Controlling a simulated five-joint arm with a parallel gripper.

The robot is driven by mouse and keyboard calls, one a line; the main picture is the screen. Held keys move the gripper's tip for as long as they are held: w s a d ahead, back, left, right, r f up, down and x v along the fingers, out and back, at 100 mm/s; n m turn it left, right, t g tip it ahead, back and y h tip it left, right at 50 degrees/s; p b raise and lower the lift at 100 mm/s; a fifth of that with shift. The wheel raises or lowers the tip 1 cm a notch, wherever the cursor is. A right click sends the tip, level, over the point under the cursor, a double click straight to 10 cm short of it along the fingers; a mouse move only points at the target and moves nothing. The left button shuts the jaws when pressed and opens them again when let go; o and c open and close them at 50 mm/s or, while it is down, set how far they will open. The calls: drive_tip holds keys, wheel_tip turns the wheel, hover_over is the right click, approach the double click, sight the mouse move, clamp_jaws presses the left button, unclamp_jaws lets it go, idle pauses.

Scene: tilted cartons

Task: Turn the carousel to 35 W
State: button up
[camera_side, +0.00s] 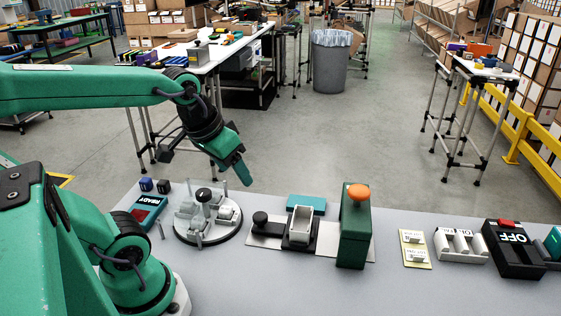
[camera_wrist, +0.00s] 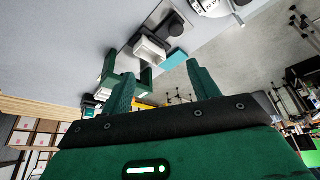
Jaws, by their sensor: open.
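The carousel (camera_side: 208,222) is a round, dark-rimmed disc with several pale grey blocks and posts around a black-topped centre knob. It stands on the grey table toward the left in the side view. It also shows, cut off by the top edge, in the wrist view (camera_wrist: 212,8). No 35 W marking is readable on it. My gripper (camera_side: 203,168) is open and empty, raised above and behind the carousel, touching nothing. Its two green fingers are spread apart in the wrist view (camera_wrist: 160,72).
A teal and red READY display (camera_side: 148,213) stands left of the carousel, with two small dark blocks (camera_side: 155,185) behind it. To the right are a black-knobbed fixture (camera_side: 267,228), a green post with an orange button (camera_side: 355,230), rocker switches (camera_side: 460,244) and an OFF switch box (camera_side: 513,250).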

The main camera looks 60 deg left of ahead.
drive_tip(key=a+f+n+g, duration=0.35)
drive_tip(key=a+n, duration=0.25)
drive_tip(key=a, duration=0.4)
drive_tip(key=n+g, duration=0.1)
drive_tip(key=n, duration=0.3)
hover_over(203, 191)
drive_tip(key=shift+h, duration=0.3)
wheel_tip(203, 191, down, 4)
drive_tip(key=shift+f, duration=3.9)
clamp_jaws()
